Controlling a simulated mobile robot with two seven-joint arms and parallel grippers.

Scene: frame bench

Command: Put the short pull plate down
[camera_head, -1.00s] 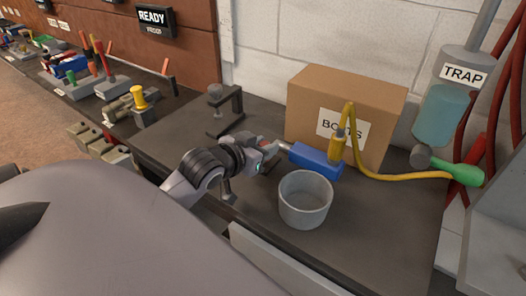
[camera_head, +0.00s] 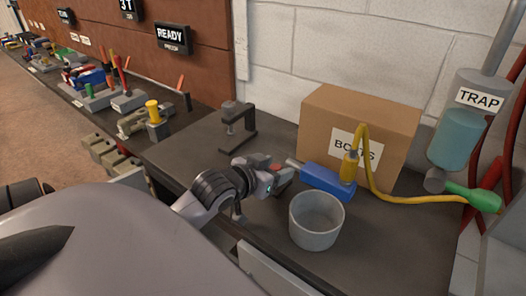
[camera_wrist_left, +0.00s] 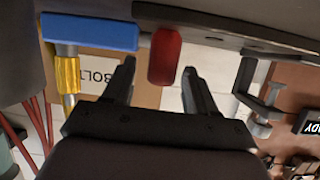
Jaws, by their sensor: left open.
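My left gripper (camera_head: 282,176) is open, low over the dark bench, just left of a blue tool. A small red piece (camera_wrist_left: 165,55) shows between its two spread fingers in the left wrist view, with gaps on both sides. The red piece also shows by the fingers in the head view (camera_head: 275,167), mostly hidden. It stands at the bench surface, but I cannot tell whether it is the short pull plate. No other plate can be made out for sure. My right gripper is not in view.
A grey round tub (camera_head: 316,232) stands just right of the gripper. Behind are the blue tool (camera_head: 327,182), a cardboard box (camera_head: 395,125) and a yellow hose (camera_head: 410,199). A dark clamp stand (camera_head: 238,125) is at the back. Bare bench (camera_head: 195,150) lies left of the gripper.

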